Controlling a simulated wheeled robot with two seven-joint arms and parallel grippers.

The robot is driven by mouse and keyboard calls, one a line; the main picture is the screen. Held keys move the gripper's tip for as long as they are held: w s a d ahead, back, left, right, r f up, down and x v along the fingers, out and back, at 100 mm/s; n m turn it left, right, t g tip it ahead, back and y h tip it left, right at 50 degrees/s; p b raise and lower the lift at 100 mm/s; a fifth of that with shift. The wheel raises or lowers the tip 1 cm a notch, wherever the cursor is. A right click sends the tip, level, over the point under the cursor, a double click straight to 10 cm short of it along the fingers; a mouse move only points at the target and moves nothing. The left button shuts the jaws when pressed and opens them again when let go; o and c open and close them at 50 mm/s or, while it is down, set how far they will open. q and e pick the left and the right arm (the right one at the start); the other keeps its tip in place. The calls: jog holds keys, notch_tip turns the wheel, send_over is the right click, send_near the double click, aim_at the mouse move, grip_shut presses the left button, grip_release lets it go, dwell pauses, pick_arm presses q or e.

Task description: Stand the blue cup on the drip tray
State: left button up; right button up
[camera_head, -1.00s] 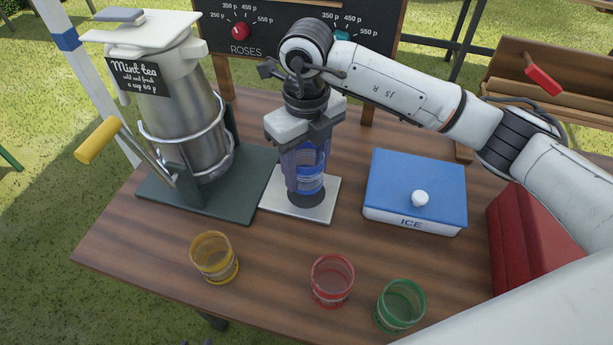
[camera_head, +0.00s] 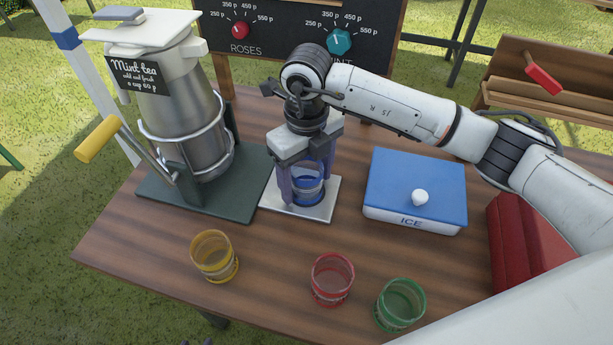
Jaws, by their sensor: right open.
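The blue cup (camera_head: 309,190) is a clear cup with blue bands. It stands upright on the drip tray (camera_head: 322,210), a flat pale metal plate beside the urn stand. My right gripper (camera_head: 303,190) points down over the cup. Its fingers are apart on either side of the cup, and it is open. My left gripper does not show.
The mint tea urn (camera_head: 190,110) with a yellow-handled lever (camera_head: 98,139) stands left of the tray. A blue-lidded ice box (camera_head: 415,185) is to the right. Yellow (camera_head: 214,256), red (camera_head: 332,279) and green (camera_head: 400,304) cups stand along the front.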

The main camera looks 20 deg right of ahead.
notch_tip(320, 180, up, 12)
jog(key=shift+r+b, duration=0.2)
jog(key=shift+b, duration=0.25)
dwell(1.3)
